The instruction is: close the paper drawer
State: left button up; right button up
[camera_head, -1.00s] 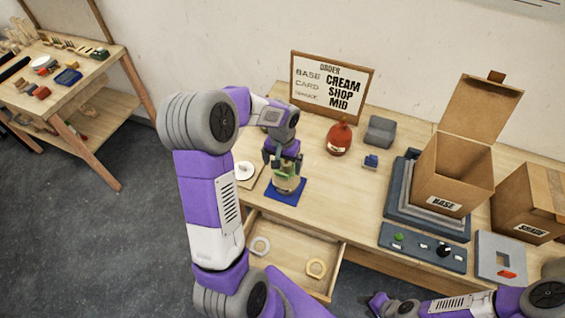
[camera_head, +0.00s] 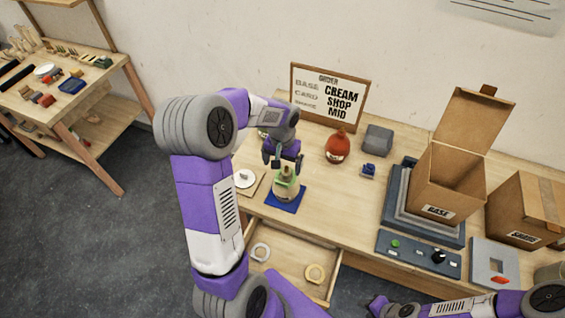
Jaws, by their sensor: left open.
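An order sign (camera_head: 329,96), a red-brown bottle (camera_head: 338,147) and a grey block (camera_head: 377,140) stand at the back. An open box marked BASE (camera_head: 447,185), a control panel (camera_head: 418,254) and a second box (camera_head: 525,212) fill the right side.

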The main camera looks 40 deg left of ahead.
aim_at(292, 252)
jog(key=k, duration=1)
